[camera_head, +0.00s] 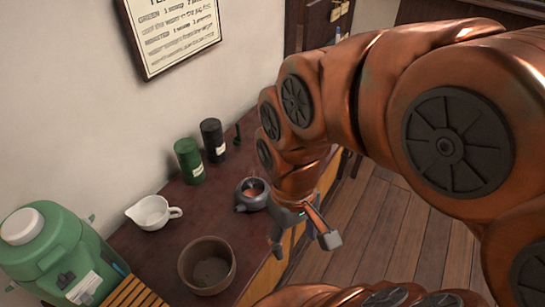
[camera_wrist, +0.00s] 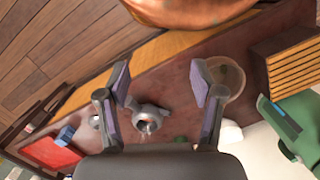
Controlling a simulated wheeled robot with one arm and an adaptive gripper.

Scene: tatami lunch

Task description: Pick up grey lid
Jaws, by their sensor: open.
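I cannot make out the grey lid for certain in either view. A small grey teapot (camera_head: 250,196) stands on the dark red counter, left of my gripper (camera_head: 304,240), with its top open and a reddish inside showing. In the wrist view the teapot (camera_wrist: 150,116) lies below and between the two fingers, apart from them. My gripper (camera_wrist: 160,82) is open and empty above the counter's front edge. A small pale round thing (camera_wrist: 96,122) shows partly behind the left finger in the wrist view; I cannot tell what it is.
On the counter (camera_head: 170,255) stand a brown bowl (camera_head: 207,266), a white pitcher (camera_head: 152,213), a green canister (camera_head: 188,160) and a black canister (camera_head: 213,140). A green jug (camera_head: 50,250) is at the left by a wooden slatted piece (camera_head: 135,296). A red tray (camera_wrist: 50,152) shows in the wrist view.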

